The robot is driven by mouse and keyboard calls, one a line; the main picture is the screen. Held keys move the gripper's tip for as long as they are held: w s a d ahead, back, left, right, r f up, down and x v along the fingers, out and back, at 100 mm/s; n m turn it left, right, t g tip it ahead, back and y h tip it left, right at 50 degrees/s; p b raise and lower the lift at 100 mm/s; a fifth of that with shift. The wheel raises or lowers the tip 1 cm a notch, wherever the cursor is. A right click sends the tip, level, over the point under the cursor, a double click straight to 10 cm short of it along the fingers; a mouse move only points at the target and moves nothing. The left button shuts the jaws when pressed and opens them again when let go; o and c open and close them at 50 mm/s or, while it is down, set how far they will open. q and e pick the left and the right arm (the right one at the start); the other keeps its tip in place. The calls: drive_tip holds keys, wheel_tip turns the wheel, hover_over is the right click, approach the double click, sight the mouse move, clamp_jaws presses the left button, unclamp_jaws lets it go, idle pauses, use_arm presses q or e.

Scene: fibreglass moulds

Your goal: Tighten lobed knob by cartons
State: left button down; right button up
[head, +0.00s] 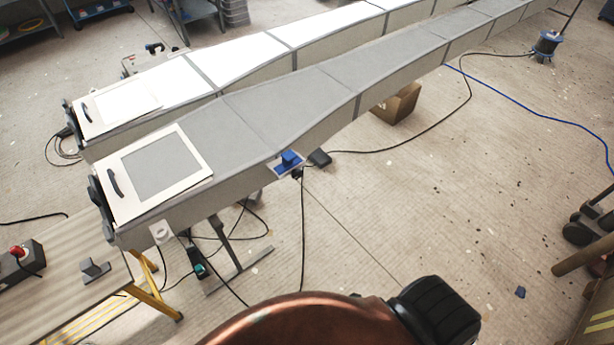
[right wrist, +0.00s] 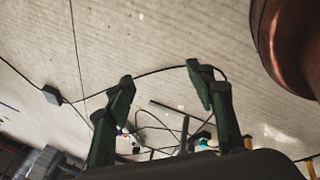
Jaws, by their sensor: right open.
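A small blue knob-like part (head: 290,158) sits on a blue-and-white plate on the side of the nearer grey mould (head: 290,105). Its lobes are too small to make out. A brown carton (head: 397,103) stands on the floor beyond it, partly hidden under the mould. My right gripper (right wrist: 162,85) is open and empty in the right wrist view, with bare floor and cables behind its fingers. The knob cannot be made out in that view. My right gripper does not show in the head view. My left gripper is in neither view.
A wooden bench (head: 70,285) with a grey part (head: 94,270) and a red-button box (head: 20,262) stands at left. Black cables (head: 303,240) run over the floor below the moulds. A blue hose (head: 530,100) lies at right. Floor right of the nearer mould is mostly clear.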

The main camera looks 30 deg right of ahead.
drive_tip(key=w+d+r+n+t+b, duration=0.1)
drive_tip(key=w+d+r+n+t, duration=0.1)
drive_tip(key=w+r+n, duration=0.35)
drive_tip(key=w+d+r+n+t, duration=0.2)
drive_tip(key=w+r, duration=0.4)
drive_tip(key=w, duration=0.5)
drive_tip(key=n+t+y+b, duration=0.25)
drive_tip(key=n+t, duration=0.65)
drive_tip(key=n, duration=1.2)
approach(299, 175)
drive_tip(key=w, duration=0.6)
drive_tip(key=w+a, duration=0.1)
drive_tip(key=w, duration=0.1)
drive_tip(key=shift+w+f, duration=0.15)
drive_tip(key=shift+w, duration=0.5)
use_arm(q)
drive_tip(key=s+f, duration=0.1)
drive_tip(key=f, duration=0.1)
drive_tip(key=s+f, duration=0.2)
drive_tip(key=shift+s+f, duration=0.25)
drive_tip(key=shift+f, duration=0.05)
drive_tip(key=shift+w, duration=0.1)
use_arm(e)
drive_tip(key=shift+c, duration=0.6)
